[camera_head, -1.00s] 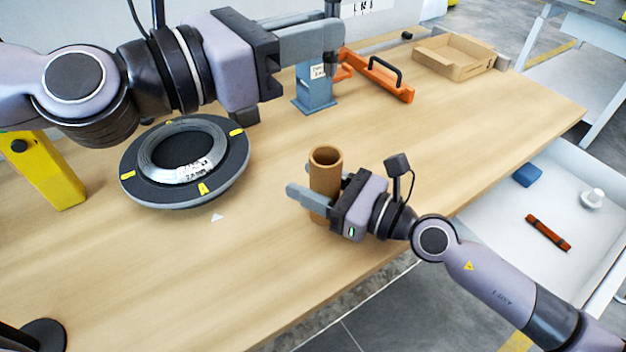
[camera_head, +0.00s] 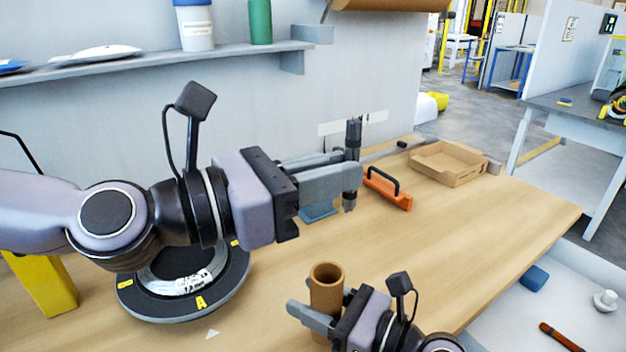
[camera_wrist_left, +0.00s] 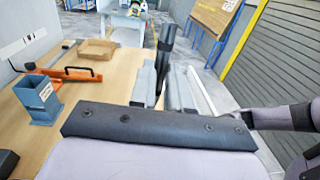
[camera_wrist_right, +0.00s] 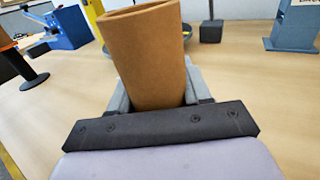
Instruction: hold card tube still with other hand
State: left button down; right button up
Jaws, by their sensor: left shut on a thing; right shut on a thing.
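The brown card tube (camera_head: 327,290) is upright at the front of the workbench, its open end up. My right gripper (camera_head: 318,318) is shut around it from the side; the tube also fills the middle of the right wrist view (camera_wrist_right: 148,60). The tool also shows between the fingers in the left wrist view (camera_wrist_left: 165,45).
A wire coil sits on a black round stand (camera_head: 232,285) at the left. A blue holder (camera_wrist_left: 38,100), an orange tool with a black handle (camera_head: 388,188) and a cardboard tray (camera_head: 447,163) stand farther back. The bench is clear right of the tube.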

pick_arm(q)
jog(key=s+d+m+g, duration=0.7)
jog(key=s+m+g, duration=0.35)
jog(key=g, duration=0.65)
jog(key=a+m+g+y, duration=0.4)
jog(key=m+g, duration=0.1)
jog(key=g, duration=0.1)
jog(key=w+a+f+n+t+h, duration=0.2)
jog(key=w+f+t, duration=0.1)
jog(key=w, duration=0.4)
jog(key=w+a+f+n+t+h, duration=0.2)
jog(key=w+a+f+t, duration=0.1)
jog(key=w+f, duration=0.3)
jog(key=shift+w+n+t+h, duration=0.3)
jog(key=shift+w+n+h, duration=0.1)
jog(key=shift+w, duration=0.1)
jog(key=shift+a+f, duration=0.1)
jog(key=shift+a, duration=0.05)
